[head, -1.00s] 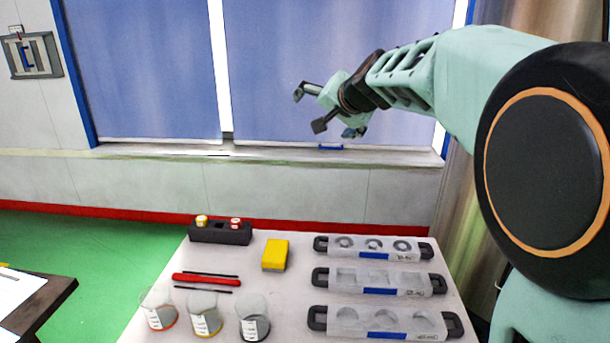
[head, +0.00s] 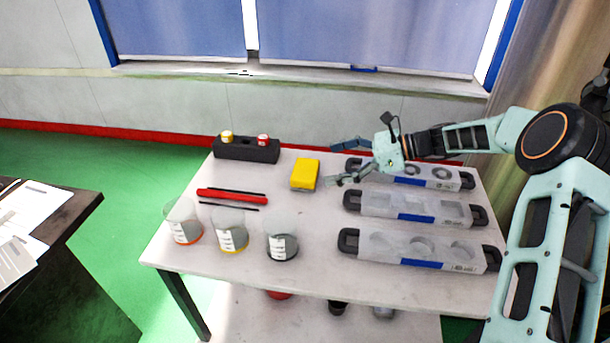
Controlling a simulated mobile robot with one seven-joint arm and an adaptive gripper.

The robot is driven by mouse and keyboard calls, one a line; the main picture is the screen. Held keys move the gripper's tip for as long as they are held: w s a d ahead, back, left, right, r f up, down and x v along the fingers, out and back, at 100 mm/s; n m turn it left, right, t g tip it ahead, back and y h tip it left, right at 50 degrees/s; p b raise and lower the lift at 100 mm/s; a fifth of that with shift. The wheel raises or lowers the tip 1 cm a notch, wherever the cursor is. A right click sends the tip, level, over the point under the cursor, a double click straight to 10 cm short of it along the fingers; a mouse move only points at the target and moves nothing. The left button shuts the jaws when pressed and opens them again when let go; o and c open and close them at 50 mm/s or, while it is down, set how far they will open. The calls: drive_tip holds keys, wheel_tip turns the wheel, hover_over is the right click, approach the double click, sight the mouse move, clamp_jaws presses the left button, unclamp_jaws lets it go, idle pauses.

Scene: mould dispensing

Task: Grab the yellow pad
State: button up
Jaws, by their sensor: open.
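The yellow pad (head: 305,174) is a small block lying on the white table, right of the black holder. My gripper (head: 338,163) is to the right of the pad in the head view, above the table, with its fingers spread and pointing left toward the pad. The gripper is open and empty. The fingertips look close to the pad but apart from it; their exact height above the table is hard to tell.
A black holder (head: 246,150) with yellow- and red-capped vials stands at the back left. A red tool (head: 232,196) lies between thin black rods. Beakers (head: 230,231) stand in front. Moulds (head: 410,207) fill the table's right side; my gripper partly covers the back one.

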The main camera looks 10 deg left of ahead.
sight(308, 169)
drive_tip(key=b+x, duration=0.1)
drive_tip(key=x, duration=0.7)
drive_tip(key=shift+s+a+f, duration=0.1)
drive_tip(key=shift+a+f, duration=0.15)
drive_tip(key=shift+f, duration=0.05)
drive_tip(key=c, duration=1.3)
drive_tip(key=shift+o, duration=0.2)
drive_tip(key=shift+r, duration=0.15)
